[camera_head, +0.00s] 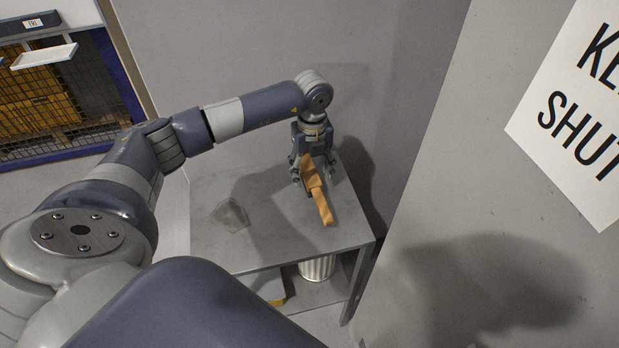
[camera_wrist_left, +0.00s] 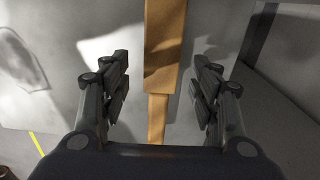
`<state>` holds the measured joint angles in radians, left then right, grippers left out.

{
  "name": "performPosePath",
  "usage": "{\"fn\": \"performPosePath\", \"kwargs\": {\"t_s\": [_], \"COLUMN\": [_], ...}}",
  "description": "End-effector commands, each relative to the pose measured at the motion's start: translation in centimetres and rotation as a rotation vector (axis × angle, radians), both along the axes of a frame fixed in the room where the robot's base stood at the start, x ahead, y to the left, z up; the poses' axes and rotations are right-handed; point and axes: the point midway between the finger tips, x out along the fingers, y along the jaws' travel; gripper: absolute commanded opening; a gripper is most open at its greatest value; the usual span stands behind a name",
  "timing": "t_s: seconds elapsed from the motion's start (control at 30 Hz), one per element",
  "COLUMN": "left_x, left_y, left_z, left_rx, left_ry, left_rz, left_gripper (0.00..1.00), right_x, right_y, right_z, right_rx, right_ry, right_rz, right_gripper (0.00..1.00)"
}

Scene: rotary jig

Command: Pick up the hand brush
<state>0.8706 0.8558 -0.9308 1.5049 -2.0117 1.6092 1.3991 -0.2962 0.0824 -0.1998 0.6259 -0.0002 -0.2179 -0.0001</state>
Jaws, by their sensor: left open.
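The hand brush (camera_head: 319,192) is an orange-brown wooden piece with a wider block and a narrower handle. It lies on the grey table near its right side. My left gripper (camera_head: 314,172) points down over it, with the arm coming in from the left. In the left wrist view the brush (camera_wrist_left: 164,45) runs between the two open fingers of the gripper (camera_wrist_left: 161,88), with a gap on each side. Its bristles are hidden from me. My right gripper is in neither view.
The grey table (camera_head: 215,190) stands against the wall and has a lower shelf with a ribbed metal can (camera_head: 318,267). A clear, flat-looking item (camera_head: 230,215) lies left of the brush. A grey panel with a white sign (camera_head: 570,110) rises at the right.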

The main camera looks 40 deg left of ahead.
Motion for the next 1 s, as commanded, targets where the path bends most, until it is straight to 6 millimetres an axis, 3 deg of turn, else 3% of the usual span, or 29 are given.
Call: {"fn": "performPosePath", "kwargs": {"t_s": [0.03,0.2,0.47,0.5,0.73,1.0], "left_x": [-0.2,-0.2,-0.2,-0.2,-0.2,-0.2], "left_y": [-0.2,-0.4,-0.4,-0.4,-0.4,-0.4], "left_z": [-1.4,-3.6,-3.7,-3.7,-3.7,-3.6], "left_rx": [-0.001,-0.001,0.000,0.000,0.000,0.000], "left_ry": [0.002,0.001,0.000,0.000,0.000,-0.001], "left_rz": [-0.002,-0.001,-0.001,-0.001,-0.001,0.000], "left_gripper": [0.57,0.57,0.57,0.54,0.02,0.01], "right_x": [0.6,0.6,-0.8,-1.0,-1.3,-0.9], "right_y": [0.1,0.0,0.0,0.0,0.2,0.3], "right_z": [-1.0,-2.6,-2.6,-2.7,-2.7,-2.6], "right_rx": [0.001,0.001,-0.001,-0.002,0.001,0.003], "right_ry": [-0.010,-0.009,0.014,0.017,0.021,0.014], "right_rz": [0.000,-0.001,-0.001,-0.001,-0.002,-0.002], "right_gripper": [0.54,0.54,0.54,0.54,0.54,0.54]}}
